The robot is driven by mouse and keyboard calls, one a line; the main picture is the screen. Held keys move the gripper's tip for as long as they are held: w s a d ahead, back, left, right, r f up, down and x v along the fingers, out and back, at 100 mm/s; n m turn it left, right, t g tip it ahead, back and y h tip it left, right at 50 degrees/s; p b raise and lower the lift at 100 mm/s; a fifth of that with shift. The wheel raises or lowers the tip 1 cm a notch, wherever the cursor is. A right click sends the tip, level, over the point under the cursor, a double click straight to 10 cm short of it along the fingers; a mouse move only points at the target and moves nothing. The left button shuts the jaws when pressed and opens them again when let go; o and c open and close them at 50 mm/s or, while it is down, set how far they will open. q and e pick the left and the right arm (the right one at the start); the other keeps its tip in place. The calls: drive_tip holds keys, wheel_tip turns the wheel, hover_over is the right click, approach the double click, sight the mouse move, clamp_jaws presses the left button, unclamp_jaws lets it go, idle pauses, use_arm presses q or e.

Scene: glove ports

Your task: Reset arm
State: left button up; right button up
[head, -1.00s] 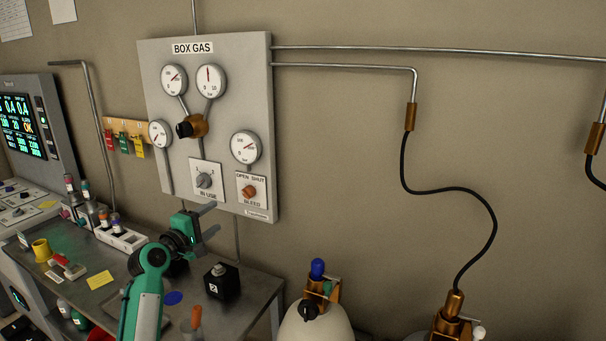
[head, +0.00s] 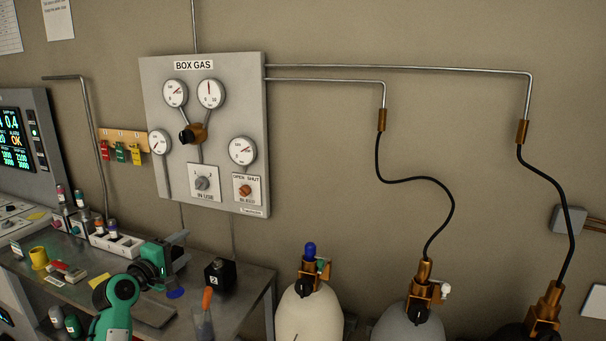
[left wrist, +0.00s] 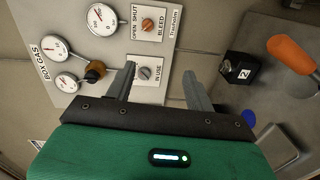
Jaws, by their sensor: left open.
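My left gripper (head: 181,248) is at the lower left of the head view, above the metal bench and in front of the lower part of the BOX GAS panel (head: 222,120). It is open and nothing is between its fingers. In the left wrist view its two grey fingers (left wrist: 158,88) stand apart, with the panel's IN USE knob (left wrist: 145,73) seen between them, some way beyond. My left arm, green and dark, comes up from the bottom left of the head view. My right gripper is not in view.
A black block marked 2 (head: 220,275) and an orange-handled tool (head: 207,300) are on the bench, right of the gripper. A yellow cup (head: 39,258) and a white vial rack (head: 115,243) are to the left. Gas cylinders (head: 310,315) stand right of the bench.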

use_arm(q)
drive_tip(key=s+d+f+m+g+y, duration=0.1)
drive_tip(key=s+d+f+m+g, duration=0.25)
drive_tip(key=s+f, duration=0.65)
drive_tip(key=s+d+f+m+g+y, duration=0.1)
drive_tip(key=s+d+f+m+g, duration=0.3)
drive_tip(key=s+f, duration=0.6)
drive_tip(key=s+f+m+g+y, duration=0.2)
drive_tip(key=s+f+m+g, duration=0.15)
drive_tip(key=s, duration=1.05)
drive_tip(key=s+f+m+g+y, duration=0.2)
drive_tip(key=s+f+m, duration=0.2)
drive_tip(key=s, duration=0.9)
wheel_tip(320, 180, down, 32)
drive_tip(key=s+g, duration=0.1)
drive_tip(key=s+a+f+g, duration=0.1)
drive_tip(key=s+a+f, duration=0.2)
drive_tip(key=s+f, duration=1.5)
drive_tip(key=shift+s+f+m, duration=0.3)
drive_tip(key=shift+s+m, duration=0.1)
